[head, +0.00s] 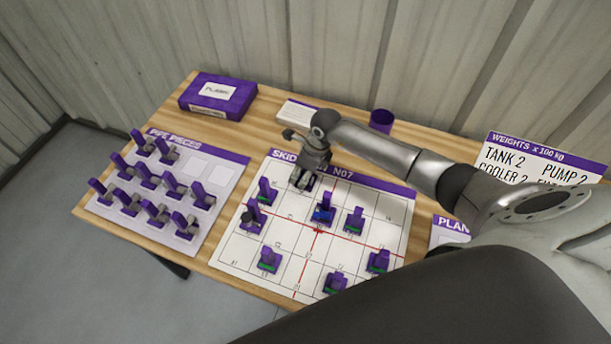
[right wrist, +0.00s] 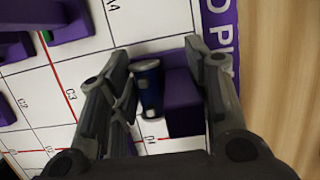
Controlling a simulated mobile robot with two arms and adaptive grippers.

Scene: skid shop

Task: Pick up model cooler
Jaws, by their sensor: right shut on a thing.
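My right gripper (head: 302,178) reaches down over the far edge of the white skid board (head: 235,245). It is shut on a small purple model with a blue cylinder (right wrist: 183,100), which shows between the fingers in the right wrist view. No label on this model is readable, so I cannot tell by name whether it is the model cooler. It is at the board, close to the purple header strip; I cannot tell whether it is lifted clear. Another purple model with a blue part (head: 323,214) stands nearby on the board. My left gripper is not in view.
Several purple models with green parts, such as one (head: 269,260), stand on the board. A pipe pieces sheet (head: 222,190) with several purple pieces lies left. A purple box (head: 217,97), a purple cup (head: 381,121) and a weights sign (head: 530,160) are at the back.

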